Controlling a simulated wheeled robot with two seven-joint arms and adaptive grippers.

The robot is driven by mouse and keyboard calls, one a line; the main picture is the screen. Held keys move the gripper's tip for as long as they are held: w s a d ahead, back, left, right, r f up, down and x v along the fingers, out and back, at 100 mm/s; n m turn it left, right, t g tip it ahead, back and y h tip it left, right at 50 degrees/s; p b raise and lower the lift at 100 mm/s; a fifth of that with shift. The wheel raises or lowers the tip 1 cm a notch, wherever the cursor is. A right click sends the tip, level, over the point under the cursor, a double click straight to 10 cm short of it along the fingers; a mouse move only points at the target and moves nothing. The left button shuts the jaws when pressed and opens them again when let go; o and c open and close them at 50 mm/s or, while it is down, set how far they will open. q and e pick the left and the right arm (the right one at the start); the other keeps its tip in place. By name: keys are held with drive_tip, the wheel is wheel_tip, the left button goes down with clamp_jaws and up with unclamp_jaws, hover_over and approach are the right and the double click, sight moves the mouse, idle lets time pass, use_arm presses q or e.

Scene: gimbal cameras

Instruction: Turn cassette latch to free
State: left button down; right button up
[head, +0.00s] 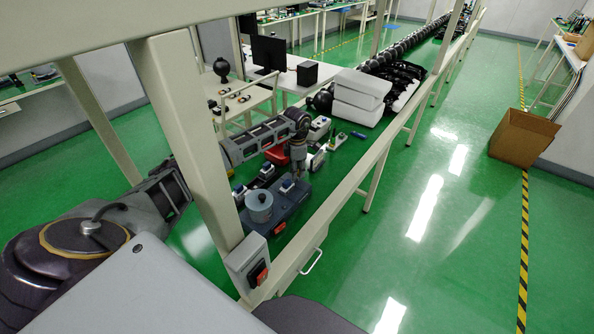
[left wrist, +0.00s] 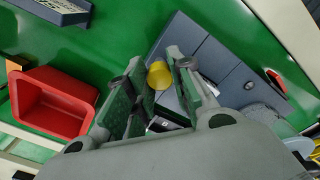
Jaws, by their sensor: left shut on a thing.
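My left gripper (head: 296,174) points down over a blue-grey fixture (head: 291,212) on the green bench top. In the left wrist view its two fingers (left wrist: 157,62) are closed around a yellow round knob (left wrist: 159,76), which appears to be the latch piece; its base is partly hidden by the fingers. The fixture's grey panelled surface (left wrist: 215,62) shows behind the fingers. A round grey spool-like part (head: 258,203) stands on the fixture at its near-left end. I cannot tell the latch's turn angle. My right gripper is not in view.
A red bin (left wrist: 57,103) stands beside the fixture. A bench post (head: 190,150) and a switch box (head: 246,264) are close by. A cardboard box (head: 523,137) sits on the floor.

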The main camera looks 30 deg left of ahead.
use_arm(q)
drive_tip(key=n, duration=0.6)
drive_tip(key=shift+n, duration=1.1)
drive_tip(key=n, duration=0.3)
drive_tip(key=shift+p, duration=0.4)
drive_tip(key=n, duration=0.3)
drive_tip(key=shift+p, duration=0.35)
drive_tip(key=shift+n+p, duration=0.35)
drive_tip(key=shift+n, duration=1.05)
drive_tip(key=c, duration=1.5)
unclamp_jaws()
